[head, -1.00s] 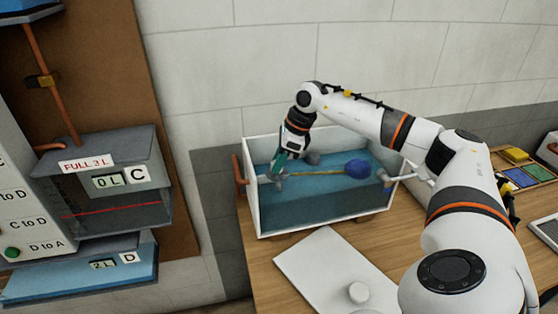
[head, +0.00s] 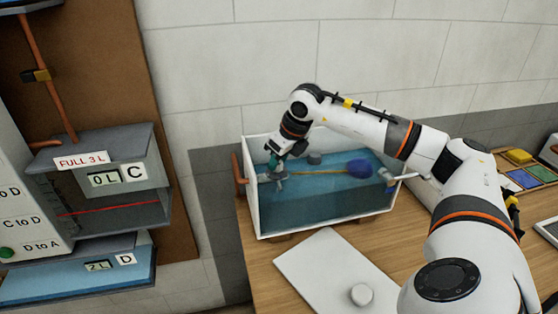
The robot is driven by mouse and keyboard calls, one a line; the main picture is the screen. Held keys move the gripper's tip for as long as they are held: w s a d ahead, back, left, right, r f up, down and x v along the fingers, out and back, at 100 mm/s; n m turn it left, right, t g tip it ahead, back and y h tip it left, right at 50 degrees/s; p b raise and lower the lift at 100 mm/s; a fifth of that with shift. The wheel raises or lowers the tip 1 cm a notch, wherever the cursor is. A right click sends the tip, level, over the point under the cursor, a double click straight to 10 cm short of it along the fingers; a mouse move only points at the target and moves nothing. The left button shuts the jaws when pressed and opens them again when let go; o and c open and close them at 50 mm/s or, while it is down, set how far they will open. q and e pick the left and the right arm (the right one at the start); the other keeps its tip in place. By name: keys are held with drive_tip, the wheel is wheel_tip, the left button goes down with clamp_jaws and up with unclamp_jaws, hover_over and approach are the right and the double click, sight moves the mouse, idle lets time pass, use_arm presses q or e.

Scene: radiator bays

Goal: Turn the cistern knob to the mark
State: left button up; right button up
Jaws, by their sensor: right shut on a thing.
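The cistern (head: 262,215) is an open, clear-fronted tank with white edges and blue water, standing on the wooden bench. A blue float ball (head: 360,168) sits at the right end of a thin brass rod inside it. My right gripper (head: 274,168) reaches down into the tank's left part. It is shut on the small grey cistern knob (head: 280,177) at the rod's left end, which the fingers partly cover. I cannot make out a mark beside the knob. My left gripper is not in view.
A white lid (head: 325,270) with a round knob lies on the bench in front of the tank. A grey round piece (head: 314,158) is inside the tank, right of the gripper. Wall tanks C (head: 140,208) and D (head: 90,285) stand left. Coloured pads (head: 525,177) lie right.

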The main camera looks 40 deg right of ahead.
drive_tip(key=shift+r, duration=0.1)
idle(0.4)
drive_tip(key=o, duration=1)
drive_tip(key=shift+c, duration=0.2)
drive_tip(key=shift+s+r, duration=0.15)
drive_tip(key=shift+r, duration=0.25)
drive_tip(key=b+v, duration=0.1)
drive_tip(key=v, duration=1)
drive_tip(key=shift+b, duration=0.35)
drive_tip(key=shift+a, duration=0.1)
